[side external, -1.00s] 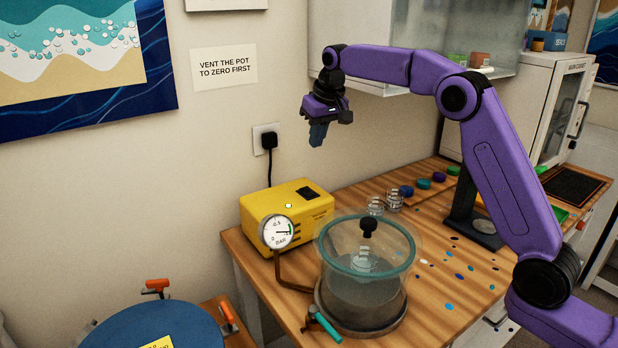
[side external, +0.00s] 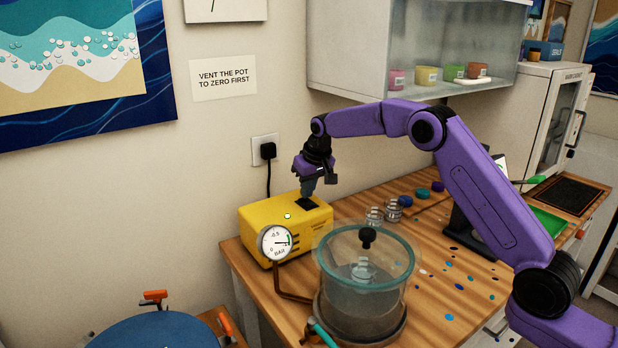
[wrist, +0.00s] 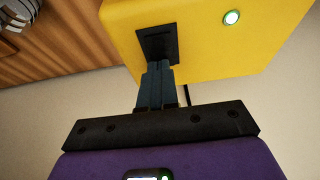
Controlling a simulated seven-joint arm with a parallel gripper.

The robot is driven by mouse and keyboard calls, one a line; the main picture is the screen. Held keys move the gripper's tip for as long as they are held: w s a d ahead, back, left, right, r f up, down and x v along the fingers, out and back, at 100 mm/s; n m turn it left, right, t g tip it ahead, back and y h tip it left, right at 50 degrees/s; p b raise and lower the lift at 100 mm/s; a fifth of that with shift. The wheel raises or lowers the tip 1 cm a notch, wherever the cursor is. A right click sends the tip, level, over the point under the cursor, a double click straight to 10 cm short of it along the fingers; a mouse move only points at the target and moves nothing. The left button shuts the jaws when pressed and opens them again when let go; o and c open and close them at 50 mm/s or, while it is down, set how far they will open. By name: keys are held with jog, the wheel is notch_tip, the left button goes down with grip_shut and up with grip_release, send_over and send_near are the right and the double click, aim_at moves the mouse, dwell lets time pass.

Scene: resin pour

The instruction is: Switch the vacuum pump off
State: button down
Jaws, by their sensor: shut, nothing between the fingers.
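The yellow vacuum pump (side external: 270,225) stands on the wooden bench against the wall. Its black switch (side external: 308,203) is on top; the wrist view shows the switch (wrist: 157,42) as a dark rocker in a frame. A small lamp (wrist: 232,17) on the pump glows whitish green. My gripper (side external: 308,193) is shut and empty, pointing down at the switch. In the wrist view the fingertips (wrist: 158,66) overlap the switch's near edge; I cannot tell whether they touch it.
A clear vacuum pot (side external: 365,285) with a teal rim and black knob stands right of the pump. Small cups (side external: 375,216) stand behind it. A black plug (side external: 268,151) and cord run up the wall behind the pump. A wall sign (side external: 223,78) says to vent the pot first.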

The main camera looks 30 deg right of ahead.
aim_at(310, 202)
jog(key=shift+f, duration=0.3)
jog(key=shift+w+f, duration=0.4)
jog(key=shift+f, duration=0.25)
jog(key=shift+s, duration=0.9)
notch_tip(310, 202, up, 6)
jog(key=shift+r, duration=0.1)
jog(key=v, duration=0.9)
